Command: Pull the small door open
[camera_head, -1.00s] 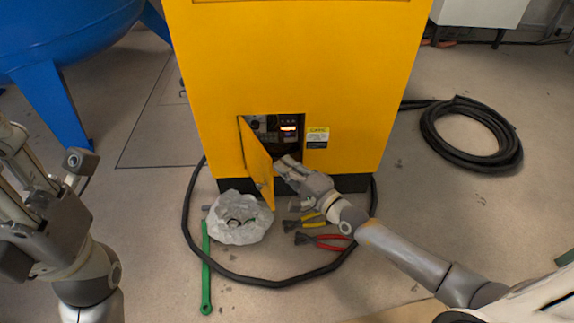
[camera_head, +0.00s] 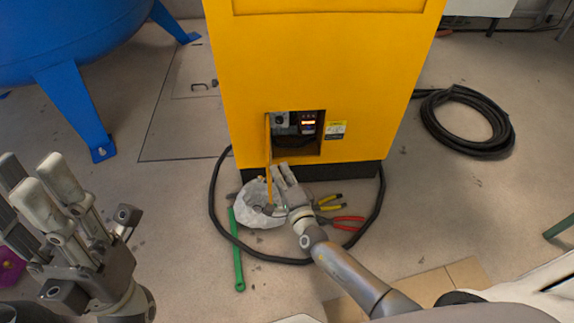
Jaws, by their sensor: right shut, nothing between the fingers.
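The small door (camera_head: 268,155) is a thin yellow panel low on the front of the yellow cabinet (camera_head: 330,70). It stands swung out on its left edge and shows almost edge-on. The recess (camera_head: 297,133) behind it is uncovered, with a dial and a lit red display. My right gripper (camera_head: 283,173) is shut and empty, just right of the door's lower part. I cannot tell whether it touches the door. My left gripper (camera_head: 42,185) is open and empty at the left, fingers up, far from the door.
A pale crumpled bag (camera_head: 255,212), a green tool (camera_head: 237,250) and red-handled pliers (camera_head: 347,223) lie on the floor before the cabinet. A black hose (camera_head: 215,215) loops around them. A blue tank (camera_head: 75,105) stands left; a coiled hose (camera_head: 510,135) lies right.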

